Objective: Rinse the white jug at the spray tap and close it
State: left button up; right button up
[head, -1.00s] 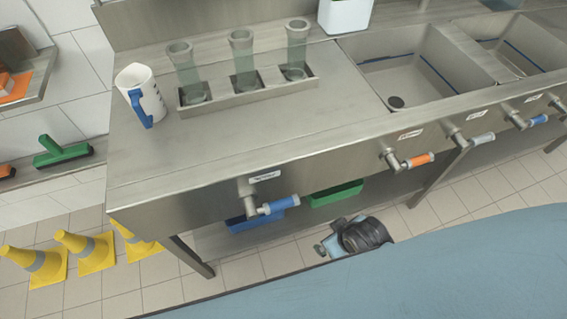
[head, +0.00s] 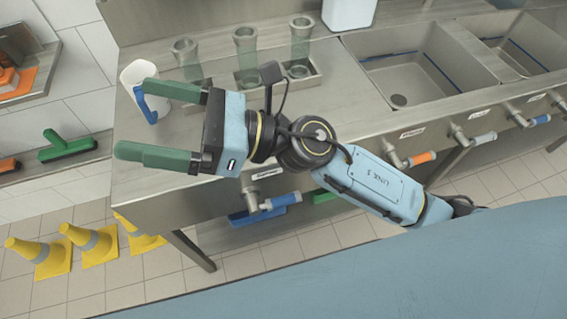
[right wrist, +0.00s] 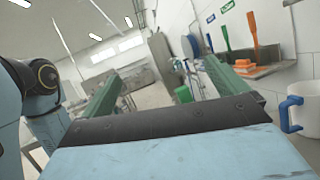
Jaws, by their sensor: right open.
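The white jug (head: 133,74) stands upright at the left end of the steel counter, its blue handle (head: 146,105) facing the front; it also shows at the right edge of the right wrist view (right wrist: 306,114). My right gripper (head: 133,118) is open and empty, its green fingers pointing left. In the head view its upper finger overlaps the jug; I cannot tell that they touch. A tap with a blue grip (head: 280,202) sits on the counter's front below the gripper. Its label is too small to read. My left gripper is not in view.
Sinks (head: 400,75) and more taps (head: 421,158) lie to the right. Yellow cones (head: 95,246) stand on the floor at left. A green brush (head: 68,150) lies on a low ledge.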

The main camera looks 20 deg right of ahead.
jog(key=s+a+f+n+g+h, duration=0.25)
jog(key=f+n+g, duration=0.2)
jog(key=n, duration=0.35)
jog(key=n+h, duration=1.5)
jog(key=h, duration=0.5)
send_over(284, 197)
notch_tip(284, 197, down, 19)
jog(key=shift+y, duration=0.25)
notch_tip(284, 197, down, 13)
jog(key=shift+r, duration=0.1)
jog(key=c, duration=1.1)
